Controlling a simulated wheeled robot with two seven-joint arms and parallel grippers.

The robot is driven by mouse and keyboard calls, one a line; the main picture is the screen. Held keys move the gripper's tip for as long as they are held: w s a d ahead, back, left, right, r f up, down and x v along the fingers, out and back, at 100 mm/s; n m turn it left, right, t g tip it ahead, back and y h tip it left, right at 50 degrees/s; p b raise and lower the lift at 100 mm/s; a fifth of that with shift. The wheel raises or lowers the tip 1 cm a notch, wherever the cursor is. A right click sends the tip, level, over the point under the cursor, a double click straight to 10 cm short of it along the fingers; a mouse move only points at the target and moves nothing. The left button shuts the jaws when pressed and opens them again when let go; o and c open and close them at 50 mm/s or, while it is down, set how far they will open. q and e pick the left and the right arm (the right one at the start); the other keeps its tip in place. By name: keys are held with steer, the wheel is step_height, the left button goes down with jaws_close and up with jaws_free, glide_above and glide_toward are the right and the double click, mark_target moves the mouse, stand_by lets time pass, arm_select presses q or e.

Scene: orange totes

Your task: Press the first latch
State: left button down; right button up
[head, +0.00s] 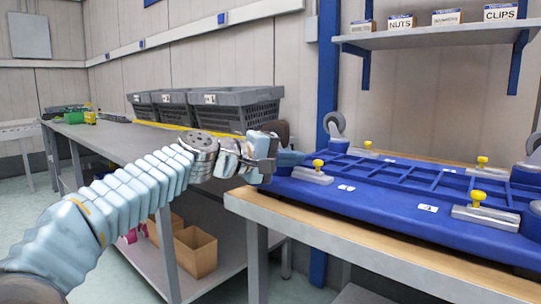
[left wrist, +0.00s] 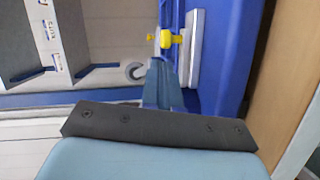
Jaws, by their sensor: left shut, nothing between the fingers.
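A blue wheeled frame (head: 400,217) lies on the table with its casters up. It carries several latches, each a grey metal plate with a yellow knob. The nearest-left latch (head: 312,176) has its yellow knob (head: 318,164) upright; they show in the left wrist view as a plate (left wrist: 194,60) and a knob (left wrist: 172,39). Other knobs stand at the back left (head: 368,144), back right (head: 482,161) and front right (head: 478,197). My left gripper (head: 301,158) is shut and empty, just left of the nearest-left knob. Contact cannot be told. My right gripper is out of view.
A caster (head: 335,124) rises behind the nearest-left latch. A blue post (head: 328,70) and a shelf (head: 430,36) with labelled boxes stand behind. Grey bins (head: 235,110) sit on the side bench. Space above the frame's middle is clear.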

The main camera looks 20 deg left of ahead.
mark_target(318, 162)
arm_select(q)
steer(key=shift+w+d+f, duration=0.15)
steer(key=shift+d+f, duration=0.05)
steer(key=shift+d, duration=0.6)
steer(key=shift+d, duration=0.1)
steer(key=shift+s+d, duration=0.2)
steer(key=shift+d, duration=0.3)
steer(key=shift+s+d, duration=0.2)
steer(key=shift+d, duration=0.25)
steer(key=shift+a, duration=0.1)
